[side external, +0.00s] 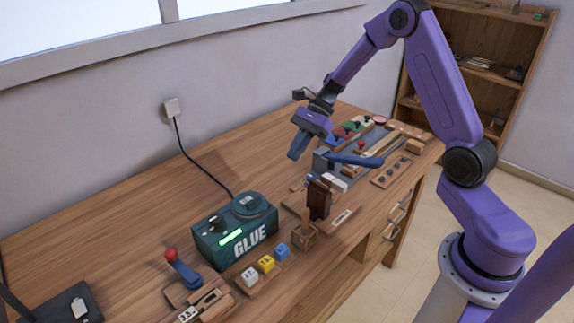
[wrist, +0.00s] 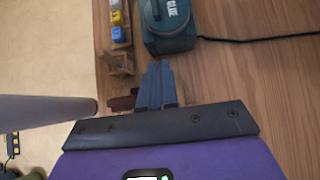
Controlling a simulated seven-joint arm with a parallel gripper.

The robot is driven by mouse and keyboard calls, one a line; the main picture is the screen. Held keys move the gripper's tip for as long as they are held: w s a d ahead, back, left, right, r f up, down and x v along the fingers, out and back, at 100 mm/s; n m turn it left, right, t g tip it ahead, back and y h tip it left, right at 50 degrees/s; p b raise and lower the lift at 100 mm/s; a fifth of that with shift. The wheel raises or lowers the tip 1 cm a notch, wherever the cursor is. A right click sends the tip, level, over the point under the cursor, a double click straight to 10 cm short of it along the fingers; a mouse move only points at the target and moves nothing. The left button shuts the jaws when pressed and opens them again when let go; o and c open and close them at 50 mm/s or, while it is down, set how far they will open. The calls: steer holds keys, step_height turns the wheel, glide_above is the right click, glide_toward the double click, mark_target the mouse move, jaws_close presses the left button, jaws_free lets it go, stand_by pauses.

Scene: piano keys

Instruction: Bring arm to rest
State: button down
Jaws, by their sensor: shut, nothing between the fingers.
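My gripper (side external: 297,153) is in the air over the far middle of the wooden table (side external: 140,215), with its fingers pointing down and slightly left. Its blue fingers are together with nothing between them. In the wrist view the shut fingers (wrist: 157,75) show against the table, near a small wooden holder. My purple arm is raised and bent above the table's right side. The gripper appears apart from the objects below it.
A green glue machine (side external: 235,240) stands at the table's middle, its cable running to the wall. Coloured cubes (side external: 266,264), a wooden holder (side external: 304,236) and a dark brown block (side external: 319,199) line the front. Small boards and tools crowd the right end. The left back is clear.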

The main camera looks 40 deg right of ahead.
steer(key=s+a+r+n+g+h, duration=0.2)
steer(key=s+a+r+n+h, duration=0.15)
steer(key=s+n, duration=0.4)
steer(key=s+a+r+n+g+h, duration=0.1)
steer(key=s+a+r+n+h, duration=0.1)
steer(key=s+a+n, duration=0.5)
steer(key=s+d+n+t+h, duration=0.1)
steer(key=s+d+n, duration=0.1)
steer(key=s+n, duration=0.6)
steer(key=s+d+r+n+t+h, duration=0.1)
steer(key=s+d+n+t+h, duration=0.1)
steer(key=s+n, duration=0.6)
steer(key=shift+s+d+r, duration=0.25)
steer(key=shift+s, duration=0.45)
